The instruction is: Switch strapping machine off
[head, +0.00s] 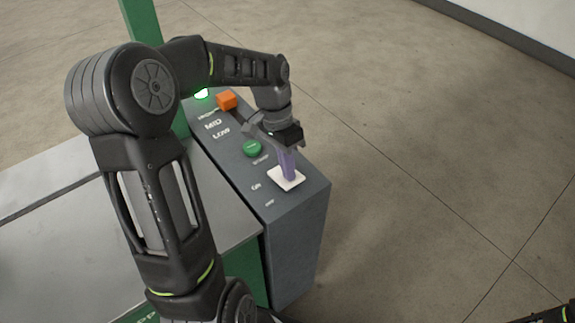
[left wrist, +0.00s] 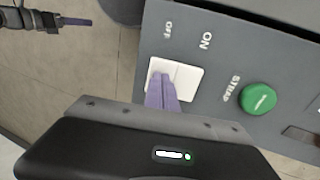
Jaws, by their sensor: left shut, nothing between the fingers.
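The strapping machine's grey control panel (head: 235,165) carries a white rocker switch (head: 296,183) near its front end, with ON and OFF printed beside it. The switch also shows in the left wrist view (left wrist: 188,80). My left gripper (head: 288,172) is shut and empty, its purple fingertips pointing down at the switch. In the left wrist view the fingertips (left wrist: 162,92) overlap the OFF-side half of the switch; whether they press on it I cannot tell. A green lamp (head: 201,95) glows at the panel's far end. My right gripper (left wrist: 75,21) shows at the upper left of the wrist view, away from the panel.
A green STRAP button (head: 252,148) sits beside the switch, close to my left gripper. An orange knob (head: 227,100) stands farther along by the MID and LOW labels. The grey machine top (head: 60,250) lies to the left. Open floor (head: 430,150) lies to the right.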

